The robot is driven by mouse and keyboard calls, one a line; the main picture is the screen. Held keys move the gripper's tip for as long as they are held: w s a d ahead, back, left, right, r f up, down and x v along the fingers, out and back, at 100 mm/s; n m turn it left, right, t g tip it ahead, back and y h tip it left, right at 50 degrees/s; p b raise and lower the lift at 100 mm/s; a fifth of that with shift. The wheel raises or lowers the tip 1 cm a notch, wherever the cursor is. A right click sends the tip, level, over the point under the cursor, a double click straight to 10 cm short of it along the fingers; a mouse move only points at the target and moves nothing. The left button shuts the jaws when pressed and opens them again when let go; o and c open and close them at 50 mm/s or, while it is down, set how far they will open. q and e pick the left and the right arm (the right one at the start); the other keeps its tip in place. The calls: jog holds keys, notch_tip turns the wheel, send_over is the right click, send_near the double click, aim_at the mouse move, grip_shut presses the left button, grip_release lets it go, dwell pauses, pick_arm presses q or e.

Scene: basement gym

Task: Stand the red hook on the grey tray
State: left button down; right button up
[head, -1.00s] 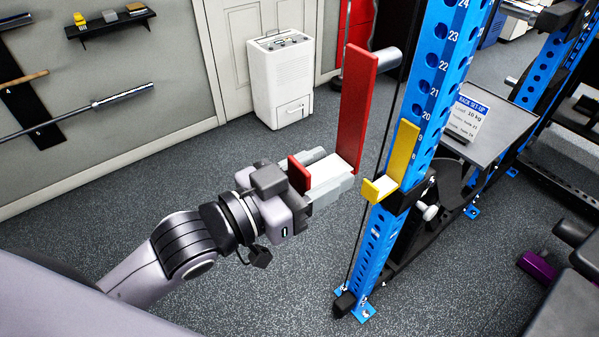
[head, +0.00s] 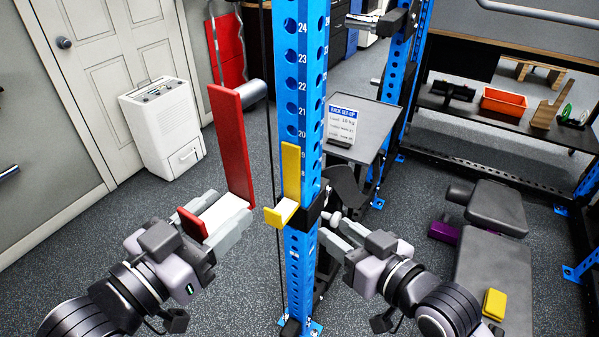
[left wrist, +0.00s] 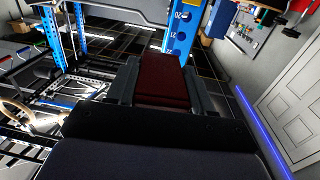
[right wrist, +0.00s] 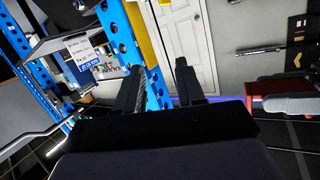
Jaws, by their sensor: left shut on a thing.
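The red hook (head: 232,145) is a tall L-shaped plate with a white-lined foot, a short red lip and a silver peg near its top. My left gripper (head: 228,220) is shut on its foot and holds it upright in the air, left of the blue rack post. In the left wrist view the red hook (left wrist: 162,82) sits between the fingers. The grey tray (head: 372,140) is behind and right of the post, bearing a set-up card. My right gripper (head: 335,236) is open and empty just right of the post, also seen in the right wrist view (right wrist: 158,88).
A bench (head: 492,270) with a yellow block is at right. A white dehumidifier (head: 162,128) stands by the door.

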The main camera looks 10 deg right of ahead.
pick_arm(q)
jog(key=shift+r, duration=0.2)
pick_arm(e)
jog(key=s+a+r+n+y, duration=0.1)
jog(key=a+r+n+y, duration=0.3)
jog(key=r, duration=0.8)
jog(key=n+g+y, duration=0.2)
send_near(219, 142)
jog(key=x, duration=1)
jog(key=shift+w+f, duration=0.1)
jog(key=shift+w, duration=0.05)
grip_shut()
jog(key=shift+a+y, duration=0.2)
jog(key=shift+y, duration=0.1)
